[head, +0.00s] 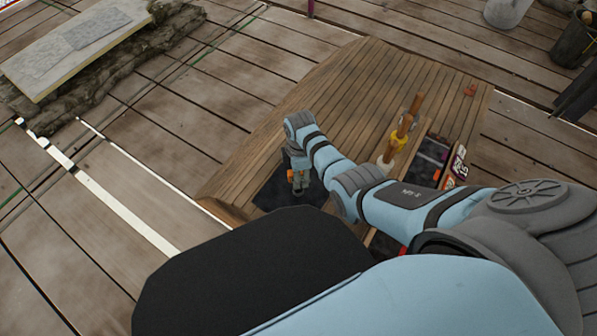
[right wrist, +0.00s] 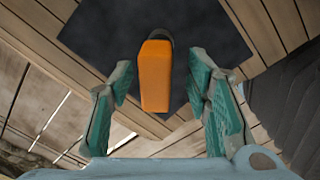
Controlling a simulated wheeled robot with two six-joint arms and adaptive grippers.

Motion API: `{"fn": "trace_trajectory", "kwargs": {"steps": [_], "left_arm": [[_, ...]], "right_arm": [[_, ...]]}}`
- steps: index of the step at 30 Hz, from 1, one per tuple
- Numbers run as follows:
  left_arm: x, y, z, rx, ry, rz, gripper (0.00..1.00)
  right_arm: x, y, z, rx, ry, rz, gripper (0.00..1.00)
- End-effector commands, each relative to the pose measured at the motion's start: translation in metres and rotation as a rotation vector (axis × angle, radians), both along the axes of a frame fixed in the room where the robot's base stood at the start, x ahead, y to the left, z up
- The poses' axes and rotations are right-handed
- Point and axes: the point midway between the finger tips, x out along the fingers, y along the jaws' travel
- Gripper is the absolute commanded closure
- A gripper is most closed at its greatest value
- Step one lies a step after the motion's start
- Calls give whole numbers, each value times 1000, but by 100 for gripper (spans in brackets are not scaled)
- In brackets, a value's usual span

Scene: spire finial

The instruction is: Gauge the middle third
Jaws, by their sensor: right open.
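My right gripper (head: 299,182) points down over a dark square mat (head: 268,190) on the wooden table. In the right wrist view, the gripper (right wrist: 160,105) is open, with one green-padded finger on each side of an orange block-like tool (right wrist: 155,75). Gaps show between the fingers and the tool. The dark mat (right wrist: 205,30) lies behind it. A spire-like turned wooden piece (head: 404,128) with a yellow band lies or stands right of my forearm; its lower end is partly hidden. I cannot tell its thirds apart. My left gripper is not in view.
A dark tray with red edges and labels (head: 455,165) sits at the table's right, partly behind my arm. Planks of the table (head: 330,90) are clear. A stone slab (head: 75,45) stands far left.

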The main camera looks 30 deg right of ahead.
Motion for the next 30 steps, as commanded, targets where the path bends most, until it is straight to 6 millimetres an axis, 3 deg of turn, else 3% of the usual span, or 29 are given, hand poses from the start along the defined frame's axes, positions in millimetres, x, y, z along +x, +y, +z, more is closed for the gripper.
{"fn": "trace_trajectory", "kwargs": {"steps": [4, 7, 15, 18, 22, 30], "left_arm": [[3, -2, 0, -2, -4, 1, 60], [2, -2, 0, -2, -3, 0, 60], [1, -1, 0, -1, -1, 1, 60], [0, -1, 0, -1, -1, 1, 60], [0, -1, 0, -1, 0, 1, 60], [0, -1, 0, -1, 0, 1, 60]], "right_arm": [[0, 0, 4, -1, -2, 0, 55], [0, 0, 18, 0, -3, 0, 55], [-1, 0, 93, -1, -4, 0, 55], [-2, 0, 111, -1, -3, 0, 55], [-3, 0, 120, 0, 0, 0, 55], [-3, 0, 120, 0, 0, 0, 55]]}}
